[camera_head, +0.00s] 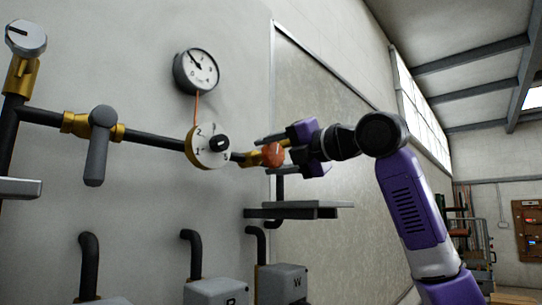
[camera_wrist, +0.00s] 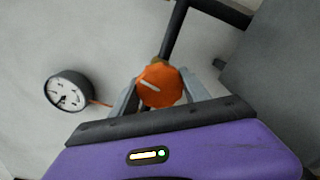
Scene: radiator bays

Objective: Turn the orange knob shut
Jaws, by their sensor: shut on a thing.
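The orange knob (camera_head: 273,155) sits on a brass fitting at the right end of the dark pipe. In the wrist view the knob (camera_wrist: 160,86) faces me, with a pale pointer line across its face, running slightly tilted. My gripper (camera_head: 275,152) reaches in from the right, one finger on each side of the knob. In the wrist view my gripper (camera_wrist: 163,98) has its two grey fingers closed against the knob's left and right sides. The fingertips are partly hidden behind the knob.
A round gauge (camera_head: 197,72) is above. A grey shelf (camera_head: 295,210) is just below my gripper.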

